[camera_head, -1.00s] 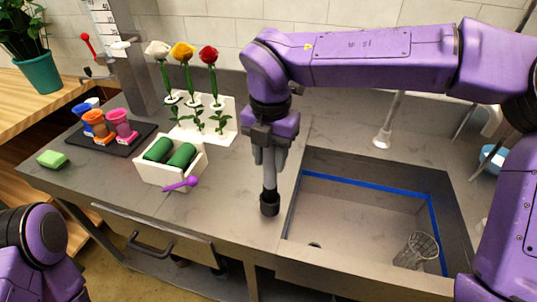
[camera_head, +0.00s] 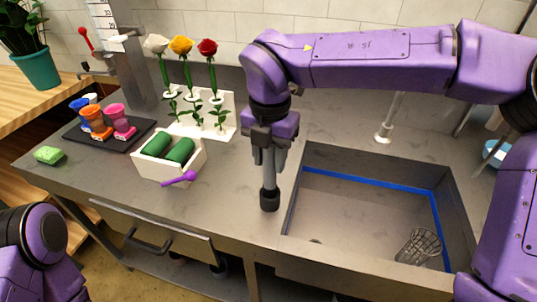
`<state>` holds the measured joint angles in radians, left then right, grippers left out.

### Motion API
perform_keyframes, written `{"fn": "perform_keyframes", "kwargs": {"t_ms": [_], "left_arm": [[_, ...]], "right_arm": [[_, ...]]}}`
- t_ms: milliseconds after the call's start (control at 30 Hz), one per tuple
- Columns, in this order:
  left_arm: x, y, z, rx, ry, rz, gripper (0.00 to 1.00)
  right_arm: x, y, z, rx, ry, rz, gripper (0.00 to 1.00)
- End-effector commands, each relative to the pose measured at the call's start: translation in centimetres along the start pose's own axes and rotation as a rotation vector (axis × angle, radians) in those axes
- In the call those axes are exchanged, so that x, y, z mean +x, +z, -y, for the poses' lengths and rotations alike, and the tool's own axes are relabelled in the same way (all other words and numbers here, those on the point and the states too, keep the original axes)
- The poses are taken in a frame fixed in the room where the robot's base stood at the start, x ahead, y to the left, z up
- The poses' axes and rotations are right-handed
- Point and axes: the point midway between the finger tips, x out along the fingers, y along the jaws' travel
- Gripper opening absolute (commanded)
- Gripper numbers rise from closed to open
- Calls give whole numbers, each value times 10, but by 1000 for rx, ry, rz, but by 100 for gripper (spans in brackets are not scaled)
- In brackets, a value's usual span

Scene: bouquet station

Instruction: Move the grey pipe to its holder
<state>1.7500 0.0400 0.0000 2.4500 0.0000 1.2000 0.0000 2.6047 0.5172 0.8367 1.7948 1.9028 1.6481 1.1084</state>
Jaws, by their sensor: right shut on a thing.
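My right gripper (camera_head: 270,160) points straight down over the counter, just left of the sink. It is shut on the grey pipe (camera_head: 269,199), whose dark lower end shows below the fingers. The pipe looks upright; its upper part is hidden by the gripper, and I cannot tell whether its lower end touches the counter. I cannot tell for sure which thing is the pipe's holder. My left gripper is out of view; only a part of my left arm shows at the lower left.
A white box (camera_head: 170,172) with green rolls and a purple scoop (camera_head: 178,179) stands left. Roses (camera_head: 183,52), a dark tray (camera_head: 138,130) with cups and a green sponge (camera_head: 48,155) lie beyond.

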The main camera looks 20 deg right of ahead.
Motion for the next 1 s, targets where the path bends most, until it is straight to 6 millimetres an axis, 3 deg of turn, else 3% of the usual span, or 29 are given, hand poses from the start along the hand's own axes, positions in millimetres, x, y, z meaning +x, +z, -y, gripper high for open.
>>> {"fn": "perform_keyframes", "kwargs": {"t_ms": [1000], "left_arm": [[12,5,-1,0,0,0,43]], "right_arm": [[16,0,0,0,1,1,0]]}}
